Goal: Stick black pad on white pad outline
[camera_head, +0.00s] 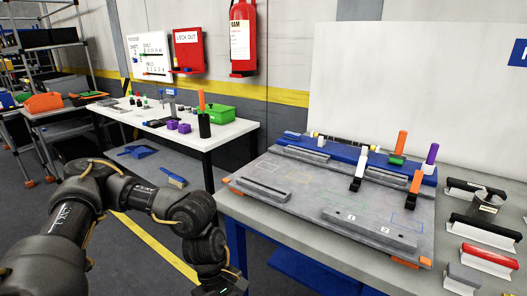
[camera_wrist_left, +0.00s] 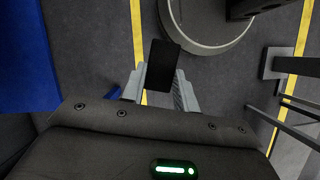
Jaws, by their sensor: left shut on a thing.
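A black rectangular pad (camera_wrist_left: 163,62) is held between the two grey fingers of my left gripper (camera_wrist_left: 160,84) in the left wrist view. The pad is above the dark floor, clear of any surface. In the head view my left arm reaches down to the bottom edge, left of the workbench, and its fingers and the pad are out of frame. The grey fixture board (camera_head: 302,205) lies on the bench at the right. Faint pad outlines show on it; a pale one (camera_head: 268,166) is near its far left part, too small to be sure of. My right gripper is not in view.
A white table (camera_head: 178,128) with small items stands behind left. A blue dustpan (camera_head: 138,151) and brush lie on a lower grey surface.

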